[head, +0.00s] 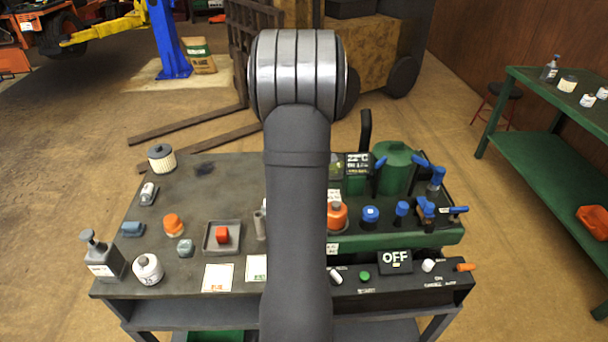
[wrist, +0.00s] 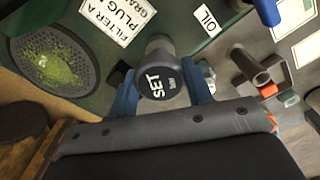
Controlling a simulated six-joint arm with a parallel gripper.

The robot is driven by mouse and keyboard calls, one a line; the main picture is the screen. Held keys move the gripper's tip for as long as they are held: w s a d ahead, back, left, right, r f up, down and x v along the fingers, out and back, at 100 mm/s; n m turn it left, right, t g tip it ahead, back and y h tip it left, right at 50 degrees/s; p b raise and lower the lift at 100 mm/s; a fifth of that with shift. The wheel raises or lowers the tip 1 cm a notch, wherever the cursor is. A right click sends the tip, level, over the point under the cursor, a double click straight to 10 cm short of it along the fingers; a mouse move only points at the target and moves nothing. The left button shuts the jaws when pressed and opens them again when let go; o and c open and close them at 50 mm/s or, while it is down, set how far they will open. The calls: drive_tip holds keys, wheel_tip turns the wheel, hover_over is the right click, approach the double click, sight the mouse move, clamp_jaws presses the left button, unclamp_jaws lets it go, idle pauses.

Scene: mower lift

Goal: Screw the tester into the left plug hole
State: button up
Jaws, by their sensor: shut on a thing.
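My gripper (wrist: 160,88) shows in the wrist view, its blue fingers closed on either side of the tester. The tester (wrist: 157,82) has a dark round end marked SET and a grey body pointing away from me. Beyond it lies a dark green surface (wrist: 110,55) with a white label reading FILTER, PLUG. The left plug hole cannot be made out, and I cannot tell whether the tester touches the surface. In the head view my arm hides the gripper and tester. The green mower unit (head: 400,241) carries an orange cap (head: 337,216) and several blue-topped parts.
In the head view the cart top (head: 205,190) holds bottles, a filter (head: 161,158) and a tray (head: 207,247). An OFF display (head: 396,260) sits in front.

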drive_tip(key=shift+f, duration=0.35)
drive_tip(key=o, duration=0.3)
drive_tip(key=shift+c, duration=1.4)
drive_tip(key=m, duration=0.5)
drive_tip(key=shift+m, duration=0.7)
drive_tip(key=m, duration=0.2)
drive_tip(key=shift+m, duration=0.3)
drive_tip(key=m, duration=0.3)
drive_tip(key=shift+m, duration=0.3)
